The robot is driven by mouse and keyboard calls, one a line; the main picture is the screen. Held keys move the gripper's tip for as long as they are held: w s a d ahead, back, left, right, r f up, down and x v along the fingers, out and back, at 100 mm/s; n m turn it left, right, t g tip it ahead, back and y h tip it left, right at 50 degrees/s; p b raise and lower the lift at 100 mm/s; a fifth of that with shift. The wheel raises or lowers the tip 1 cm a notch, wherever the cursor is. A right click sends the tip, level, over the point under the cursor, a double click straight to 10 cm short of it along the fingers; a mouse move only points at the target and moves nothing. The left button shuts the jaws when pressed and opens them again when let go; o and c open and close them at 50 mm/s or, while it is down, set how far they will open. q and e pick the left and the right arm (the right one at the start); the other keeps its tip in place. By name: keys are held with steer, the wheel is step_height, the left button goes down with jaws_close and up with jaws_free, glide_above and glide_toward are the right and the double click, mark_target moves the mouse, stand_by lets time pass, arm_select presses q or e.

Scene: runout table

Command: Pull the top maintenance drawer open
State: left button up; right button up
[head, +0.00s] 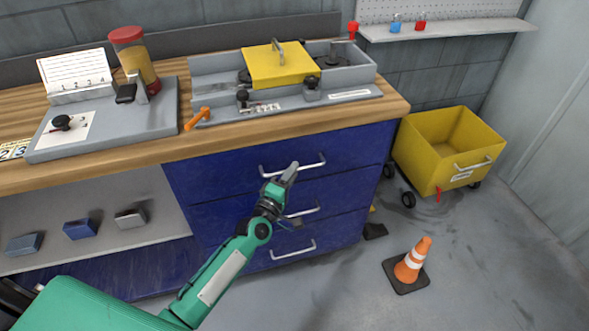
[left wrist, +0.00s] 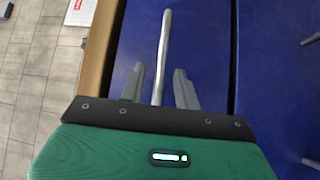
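The top maintenance drawer (head: 222,172) is the upper of three blue drawers under the wooden worktop, and its front looks flush with the cabinet. Its silver bar handle (head: 313,162) is partly covered by my left gripper (head: 289,174). In the left wrist view the handle (left wrist: 166,40) runs lengthwise between the two grey fingertips of the left gripper (left wrist: 159,82). The fingers stand apart, with a gap on each side of the bar. How deep the bar sits between them is hard to tell. My right gripper is not in view.
Two lower drawers have similar handles, including the bottom handle (head: 293,250). The worktop (head: 170,148) juts above the drawers. A yellow wheeled bin (head: 420,160) and an orange cone (head: 412,262) stand on the floor at right. Floor in front of the drawers is clear.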

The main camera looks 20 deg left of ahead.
arm_select(q)
steer(key=shift+x, duration=0.9)
jaws_close()
steer(key=shift+s, duration=0.1)
